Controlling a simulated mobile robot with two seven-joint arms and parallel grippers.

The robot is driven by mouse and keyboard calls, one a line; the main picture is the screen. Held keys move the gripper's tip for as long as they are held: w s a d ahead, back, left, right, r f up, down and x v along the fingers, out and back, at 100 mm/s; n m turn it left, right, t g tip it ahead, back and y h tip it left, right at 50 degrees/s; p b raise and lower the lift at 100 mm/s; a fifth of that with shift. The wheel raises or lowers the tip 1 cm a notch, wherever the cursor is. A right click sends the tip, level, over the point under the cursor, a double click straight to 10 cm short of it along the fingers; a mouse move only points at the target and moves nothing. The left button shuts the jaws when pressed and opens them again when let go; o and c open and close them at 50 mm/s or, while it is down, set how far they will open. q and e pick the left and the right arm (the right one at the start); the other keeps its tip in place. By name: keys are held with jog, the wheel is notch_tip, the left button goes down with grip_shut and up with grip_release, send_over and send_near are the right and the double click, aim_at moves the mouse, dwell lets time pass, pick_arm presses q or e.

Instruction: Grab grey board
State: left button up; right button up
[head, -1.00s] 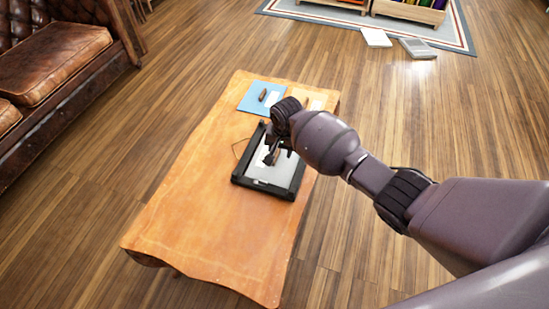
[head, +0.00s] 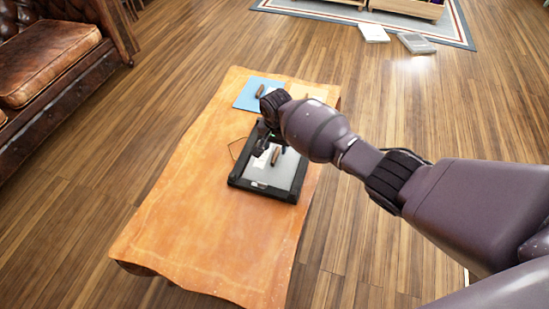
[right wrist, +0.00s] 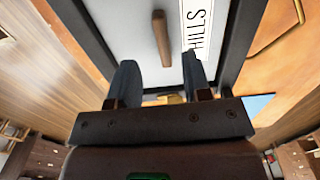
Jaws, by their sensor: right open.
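The grey board (head: 283,176) lies inside a black frame (head: 262,190) on the wooden table. My right gripper (head: 267,143) is over the far left part of the board. In the right wrist view its two fingers (right wrist: 159,66) are apart and empty, and the handle (right wrist: 161,38) shows beyond the gap between them. The exact height above the handle is hard to tell. My left gripper is not in view.
A blue board (head: 250,94) with a brown handle and a partly hidden yellowish board (head: 309,92) lie at the table's far end. The near table top (head: 200,240) is clear. A leather sofa (head: 45,65) stands left. Two flat items (head: 373,33) (head: 416,44) lie by the rug.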

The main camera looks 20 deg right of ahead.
aim_at(275, 154)
notch_tip(275, 154, down, 5)
jog(key=shift+w+r+b, duration=0.1)
jog(key=shift+b, duration=1.05)
jog(key=shift+w+f, duration=0.1)
jog(key=shift+f, duration=0.15)
jog(key=shift+w+r, duration=0.1)
jog(key=shift+r, duration=0.15)
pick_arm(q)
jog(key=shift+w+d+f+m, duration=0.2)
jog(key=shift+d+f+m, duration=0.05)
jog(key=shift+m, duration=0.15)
pick_arm(e)
grip_shut()
